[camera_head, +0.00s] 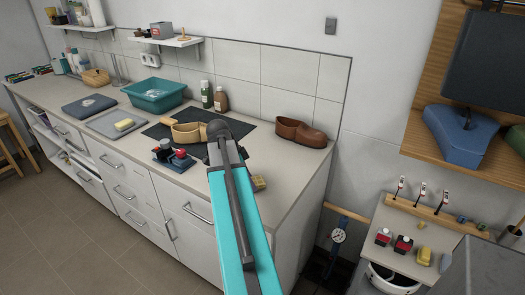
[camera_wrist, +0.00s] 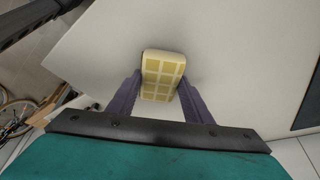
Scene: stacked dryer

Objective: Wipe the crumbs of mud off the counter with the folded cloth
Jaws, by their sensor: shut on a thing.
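The folded cloth (camera_wrist: 161,77) is a small pale yellow block with a checked pattern. In the wrist view my gripper (camera_wrist: 158,98) is shut on it, with one dark finger on each side. The cloth is over the pale counter; I cannot tell whether it touches. In the head view a small part of the cloth (camera_head: 259,183) shows to the right of my arm, near the front right part of the counter (camera_head: 284,178). My arm hides the gripper there. I cannot make out any mud crumbs in either view.
A dark mat (camera_head: 163,131) holds a tan shoe-like item (camera_head: 187,134). Small red and dark items (camera_head: 175,157) sit at the front edge. A teal basin (camera_head: 153,96) and grey tray (camera_head: 104,123) are farther left.

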